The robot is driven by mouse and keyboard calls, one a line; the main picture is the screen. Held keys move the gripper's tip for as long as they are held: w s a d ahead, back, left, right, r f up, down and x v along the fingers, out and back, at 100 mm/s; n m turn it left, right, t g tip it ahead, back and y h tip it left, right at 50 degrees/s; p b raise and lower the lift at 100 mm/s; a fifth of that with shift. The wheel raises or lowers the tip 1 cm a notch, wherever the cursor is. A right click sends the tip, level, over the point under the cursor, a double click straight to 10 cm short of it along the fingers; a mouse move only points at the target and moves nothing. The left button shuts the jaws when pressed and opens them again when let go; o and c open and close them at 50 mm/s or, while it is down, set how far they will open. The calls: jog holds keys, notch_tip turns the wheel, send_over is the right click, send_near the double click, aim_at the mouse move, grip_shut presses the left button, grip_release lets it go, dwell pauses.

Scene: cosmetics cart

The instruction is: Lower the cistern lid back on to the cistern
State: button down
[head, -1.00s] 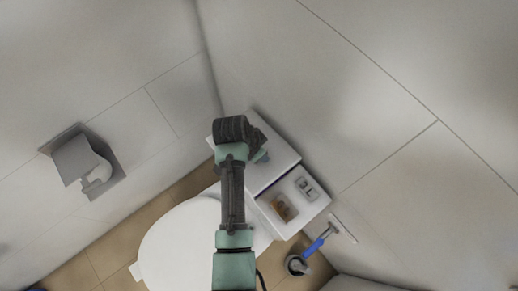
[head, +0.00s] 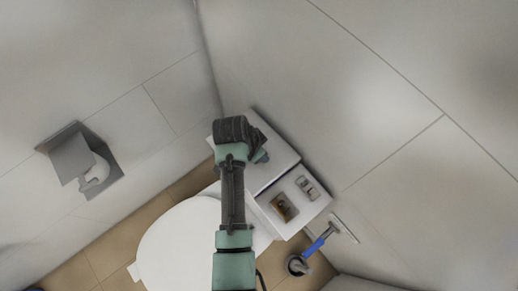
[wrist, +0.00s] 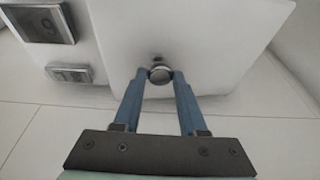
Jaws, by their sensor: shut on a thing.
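The cistern lid (wrist: 205,40) is a white slab with a small round metal knob (wrist: 160,73). My gripper (wrist: 160,78) is shut on the knob, its two blue fingers on either side.
A brown item (head: 284,207) and a grey item (head: 307,187) sit on the white surface beside the lid. The toilet (head: 180,245) is in front. A blue-handled tool (head: 320,241) stands right, a paper holder (head: 80,165) left. Tiled walls close in behind.

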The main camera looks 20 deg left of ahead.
jog(key=shift+w, duration=0.1)
jog(key=shift+c, duration=2.1)
grip_release()
jog(key=shift+o, duration=0.2)
jog(key=shift+s+f, duration=0.15)
jog(key=shift+s, duration=0.05)
jog(key=v, duration=1.3)
jog(key=shift+w, duration=0.15)
